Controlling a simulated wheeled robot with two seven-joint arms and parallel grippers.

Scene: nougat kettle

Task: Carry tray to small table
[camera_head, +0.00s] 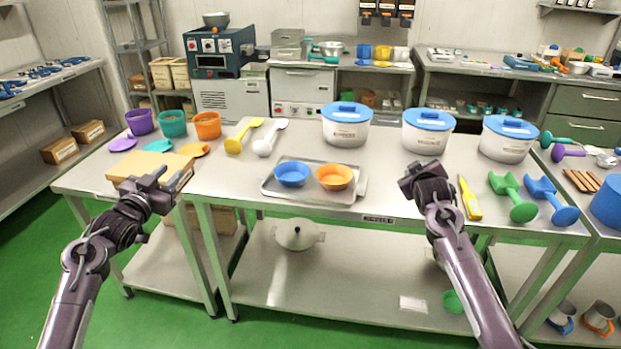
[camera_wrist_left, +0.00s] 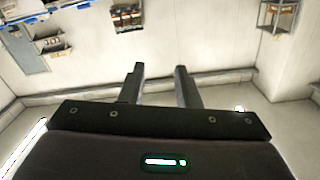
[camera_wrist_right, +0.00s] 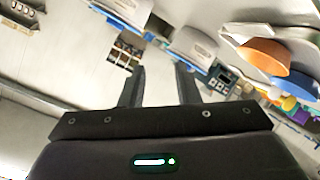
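The grey metal tray (camera_head: 318,193) lies flat on the middle steel table (camera_head: 238,181), near its front edge. A blue bowl (camera_head: 292,174) and an orange bowl (camera_head: 335,177) stand in it side by side. The orange bowl also shows in the right wrist view (camera_wrist_right: 262,55). A narrower steel table (camera_head: 93,170) adjoins on the left. My left gripper (camera_head: 158,180) is open and empty, in front of the narrower table, left of the tray. My right gripper (camera_head: 420,174) is open and empty, right of the tray and apart from it. Both finger pairs stand apart in the wrist views (camera_wrist_left: 160,85) (camera_wrist_right: 160,85).
Purple, teal and orange buckets (camera_head: 207,126) and a wooden board (camera_head: 150,166) occupy the left table. Yellow and white scoops (camera_head: 243,137) and blue-lidded tubs (camera_head: 346,127) stand behind the tray. A yellow-handled tool (camera_head: 469,198) and green and blue mashers (camera_head: 514,197) lie right.

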